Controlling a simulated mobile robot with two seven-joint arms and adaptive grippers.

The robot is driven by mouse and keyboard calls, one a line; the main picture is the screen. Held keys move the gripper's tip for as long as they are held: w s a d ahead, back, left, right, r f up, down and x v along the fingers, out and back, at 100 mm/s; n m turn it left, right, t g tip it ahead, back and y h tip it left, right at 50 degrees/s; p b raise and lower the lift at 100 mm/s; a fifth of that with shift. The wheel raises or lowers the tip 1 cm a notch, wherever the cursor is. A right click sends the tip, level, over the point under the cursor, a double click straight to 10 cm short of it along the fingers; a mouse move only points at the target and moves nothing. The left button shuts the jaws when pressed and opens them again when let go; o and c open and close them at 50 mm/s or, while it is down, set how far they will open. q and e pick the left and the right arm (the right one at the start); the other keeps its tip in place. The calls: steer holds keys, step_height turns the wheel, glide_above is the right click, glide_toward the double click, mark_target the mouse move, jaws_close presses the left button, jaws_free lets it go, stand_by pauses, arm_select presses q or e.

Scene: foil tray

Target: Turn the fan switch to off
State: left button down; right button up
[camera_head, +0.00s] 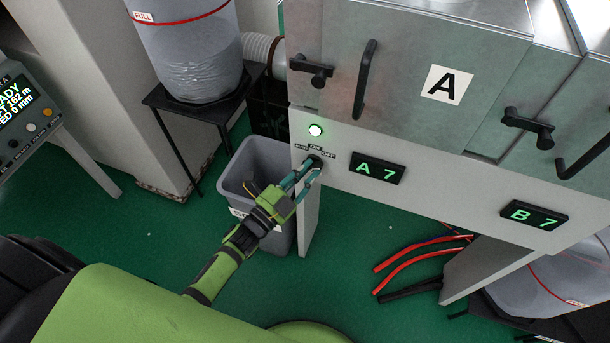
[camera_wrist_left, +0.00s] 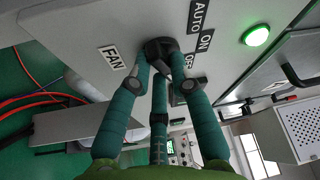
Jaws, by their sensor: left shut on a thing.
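The fan switch is a black knob (camera_head: 318,160) on the pale front panel, below a lit green lamp (camera_head: 315,130). My left gripper (camera_head: 308,170) reaches up to it, its teal fingers shut on it. In the left wrist view the fingers (camera_wrist_left: 165,70) close around the black knob (camera_wrist_left: 160,46). The labels AUTO, ON and OFF (camera_wrist_left: 196,60) stand beside it, with a FAN label (camera_wrist_left: 112,58) on the other side. The fingers hide part of the knob, so I cannot tell which label it points to. My right gripper is not in view.
Displays A 7 (camera_head: 377,168) and B 7 (camera_head: 534,214) are to the right. Door handles (camera_head: 364,80) stick out above. Red hoses (camera_head: 410,256) lie on the green floor.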

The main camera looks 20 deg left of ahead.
arm_select(q)
steer(key=n, duration=0.1)
steer(key=n+t+b, duration=0.1)
steer(key=n+b, duration=0.1)
steer(key=n, duration=0.1)
steer(key=shift+d+f+t, duration=0.1)
steer(key=shift+d+t, duration=0.15)
steer(key=shift+t, duration=0.05)
steer(key=shift+n+y, duration=0.3)
steer(key=shift+n, duration=0.4)
steer(key=shift+t, duration=0.3)
steer(key=c, duration=1.1)
jaws_free()
steer(key=shift+r, duration=0.2)
steer(key=shift+d, duration=0.1)
steer(key=shift+f, duration=0.1)
steer(key=v, duration=1.2)
steer(key=shift+d, duration=0.1)
